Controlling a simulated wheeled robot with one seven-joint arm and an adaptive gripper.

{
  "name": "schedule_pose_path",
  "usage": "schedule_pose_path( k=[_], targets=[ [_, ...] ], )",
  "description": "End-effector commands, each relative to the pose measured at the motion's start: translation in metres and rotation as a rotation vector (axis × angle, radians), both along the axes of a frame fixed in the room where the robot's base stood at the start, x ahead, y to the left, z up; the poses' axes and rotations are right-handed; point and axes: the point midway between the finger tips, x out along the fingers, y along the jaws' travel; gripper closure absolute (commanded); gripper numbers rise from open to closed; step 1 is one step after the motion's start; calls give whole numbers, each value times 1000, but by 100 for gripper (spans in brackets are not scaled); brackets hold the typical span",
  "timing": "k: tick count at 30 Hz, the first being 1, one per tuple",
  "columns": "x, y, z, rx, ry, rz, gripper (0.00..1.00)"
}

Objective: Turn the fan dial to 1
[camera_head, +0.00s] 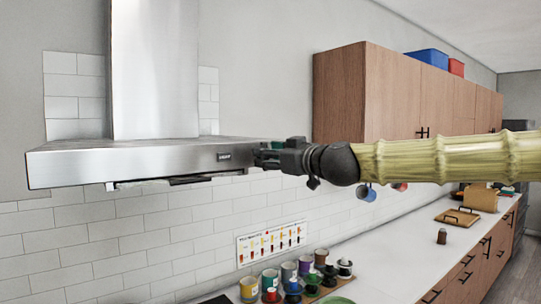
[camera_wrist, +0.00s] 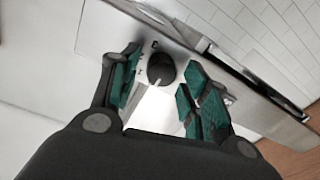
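The fan dial (camera_wrist: 161,68) is a round black knob on the flat steel front of the range hood (camera_wrist: 100,35), seen in the wrist view. My gripper (camera_wrist: 158,88) is open, with one teal-padded finger to the left of the dial and the other to its right. A gap seems to show on both sides of the dial; I cannot tell how deep the fingers reach around it. Small dark marks sit beside the dial, too small to read. In the head view my gripper (camera_head: 268,156) is at the right end of the steel hood (camera_head: 150,160) and hides the dial.
Wooden wall cabinets (camera_head: 385,90) hang right of the hood, behind my arm. Mugs hang below them. Several colourful jars (camera_head: 290,275) stand on the white counter (camera_head: 395,260) below. The wall is white tile, with a chart (camera_head: 270,243) on it.

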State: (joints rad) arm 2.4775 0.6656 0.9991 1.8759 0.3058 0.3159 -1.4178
Motion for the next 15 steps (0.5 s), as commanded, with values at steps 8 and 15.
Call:
schedule_pose_path(
  k=[8, 15],
  targets=[
    [0, 0, 0, 0, 0, 0, 96],
    [0, 0, -1, 26, 18, -1, 95]
  ],
)
